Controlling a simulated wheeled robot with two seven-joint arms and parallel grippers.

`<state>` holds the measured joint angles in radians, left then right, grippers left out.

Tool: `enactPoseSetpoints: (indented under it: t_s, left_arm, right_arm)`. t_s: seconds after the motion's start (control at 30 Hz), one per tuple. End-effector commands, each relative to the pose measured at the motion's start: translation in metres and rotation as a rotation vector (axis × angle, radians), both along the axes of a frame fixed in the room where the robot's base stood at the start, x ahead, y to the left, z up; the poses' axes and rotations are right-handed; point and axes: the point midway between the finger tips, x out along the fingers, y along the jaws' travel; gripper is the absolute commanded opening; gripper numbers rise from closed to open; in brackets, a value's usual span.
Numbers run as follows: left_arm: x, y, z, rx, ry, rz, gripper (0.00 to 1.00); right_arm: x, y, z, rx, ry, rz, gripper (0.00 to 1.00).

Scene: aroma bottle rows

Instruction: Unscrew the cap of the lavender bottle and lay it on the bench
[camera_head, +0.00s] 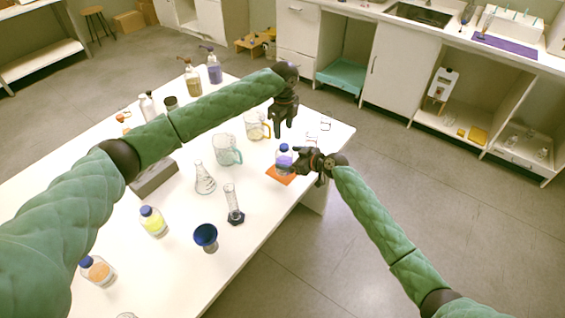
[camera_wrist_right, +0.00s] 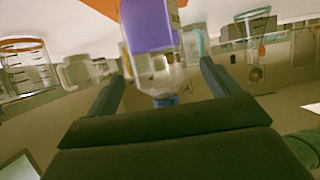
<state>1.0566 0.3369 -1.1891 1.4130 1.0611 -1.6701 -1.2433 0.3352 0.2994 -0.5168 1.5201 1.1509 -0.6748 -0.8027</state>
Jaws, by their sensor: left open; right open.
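The lavender bottle (camera_head: 285,161) is clear with purple contents and a blue cap (camera_head: 284,148) on its top. It stands upright on an orange mat (camera_head: 272,174) near the bench's right edge. My right gripper (camera_head: 294,161) is open beside it, from the right. In the right wrist view the picture is upside down; the bottle (camera_wrist_right: 152,30) shows between the two spread fingers, and its blue cap (camera_wrist_right: 165,101) lies low in the picture. Whether a finger touches the glass I cannot tell. My left gripper (camera_head: 283,132) is open and empty above the bottle, fingers downward.
Clear beakers (camera_head: 228,151) stand left of the bottle, with a flask (camera_head: 204,180) and a cylinder (camera_head: 234,205) nearer. A yellow bottle (camera_head: 153,222) and a blue funnel (camera_head: 205,236) are at the front. Bare bench (camera_head: 255,215) lies right of the cylinder.

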Motion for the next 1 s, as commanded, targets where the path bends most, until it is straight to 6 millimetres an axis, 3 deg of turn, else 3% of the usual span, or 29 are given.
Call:
enactPoseSetpoints:
  t_s: [0.23, 0.67, 1.0]
  left_arm:
    - [0.000, 0.000, 0.000, -0.001, -0.001, 0.000, 0.50]
    - [0.000, 0.000, 0.000, -0.001, -0.001, 0.000, 0.50]
    - [0.000, 0.000, 0.000, -0.001, -0.001, 0.000, 0.48]
  right_arm:
    - [0.015, 0.021, -0.010, 0.000, 0.000, 0.000, 0.88]
    - [0.019, 0.026, -0.014, -0.001, 0.001, 0.000, 0.86]
    - [0.019, 0.026, -0.013, 0.000, 0.000, -0.001, 0.20]
